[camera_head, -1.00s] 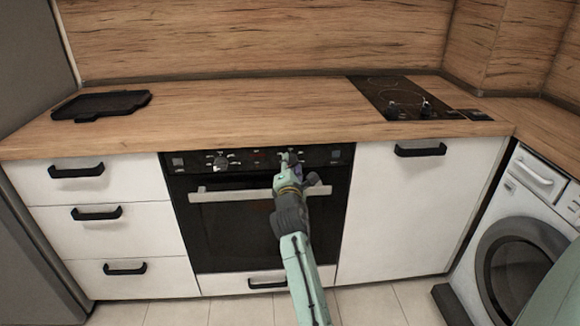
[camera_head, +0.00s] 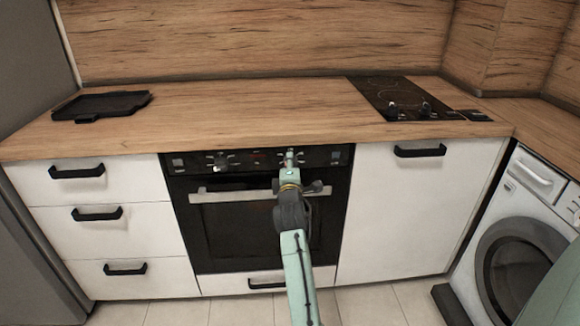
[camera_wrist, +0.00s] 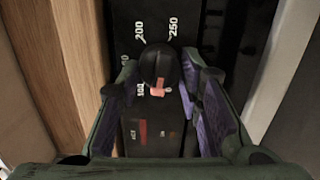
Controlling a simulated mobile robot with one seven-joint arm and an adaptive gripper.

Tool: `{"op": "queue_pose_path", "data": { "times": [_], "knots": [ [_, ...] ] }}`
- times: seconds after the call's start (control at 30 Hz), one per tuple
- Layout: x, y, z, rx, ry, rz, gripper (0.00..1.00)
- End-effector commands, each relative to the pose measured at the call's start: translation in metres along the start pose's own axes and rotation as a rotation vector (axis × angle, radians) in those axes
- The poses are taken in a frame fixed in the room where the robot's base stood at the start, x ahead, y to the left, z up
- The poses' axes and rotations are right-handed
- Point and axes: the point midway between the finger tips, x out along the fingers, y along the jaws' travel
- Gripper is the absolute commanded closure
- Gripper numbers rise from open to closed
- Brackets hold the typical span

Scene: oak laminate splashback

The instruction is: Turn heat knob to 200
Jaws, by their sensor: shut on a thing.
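The heat knob (camera_wrist: 158,66) is a black round knob on the oven's control panel, with a small pink mark on its near side in the wrist view. White numbers show beside it, among them 200 (camera_wrist: 139,32) and 250 (camera_wrist: 173,27); a partly covered number lies at its left. I cannot tell exactly which number the knob points to. My gripper (camera_wrist: 162,88) is shut on the knob, one finger on each side. In the head view my gripper (camera_head: 290,160) is at the right side of the oven panel and hides most of the knob.
A second oven knob (camera_head: 220,161) sits left on the panel. The oven handle (camera_head: 232,195) runs just below it, behind my arm. The wooden worktop (camera_head: 250,110) overhangs above, with a black tray (camera_head: 100,105) and a cooktop (camera_head: 385,92). A washing machine (camera_head: 540,215) stands at right.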

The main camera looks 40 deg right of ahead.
Motion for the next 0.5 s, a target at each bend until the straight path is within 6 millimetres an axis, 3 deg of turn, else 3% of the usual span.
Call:
{"op": "queue_pose_path", "data": {
  "times": [0.5],
  "knots": [
    [0.0, 0.0018, -0.0002, 0.489, 0.028, -0.044, 0.95]
  ]
}}
